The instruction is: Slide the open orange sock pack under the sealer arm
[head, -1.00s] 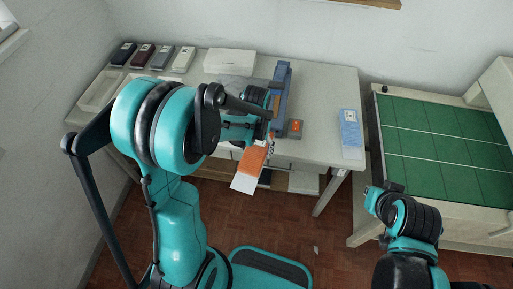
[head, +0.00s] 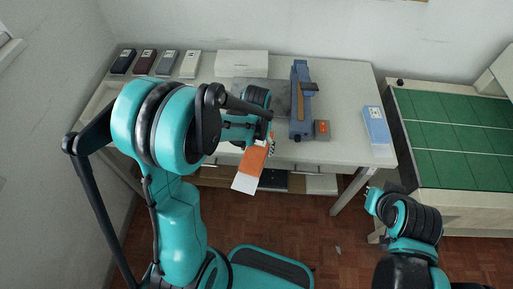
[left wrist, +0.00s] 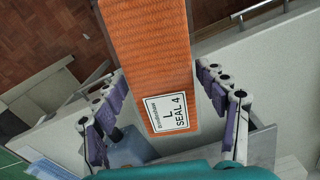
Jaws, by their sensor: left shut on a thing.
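The orange sock pack (head: 252,162) hangs past the table's front edge, with its pale end (head: 245,183) toward me.
A small grey box with an orange top (head: 322,128) stands right of the sealer. A blue-and-white pack (head: 376,125) lies near the table's right end. Several dark and light packs (head: 145,62) and a white box (head: 241,63) line the back. A green-topped table (head: 455,135) stands at right.

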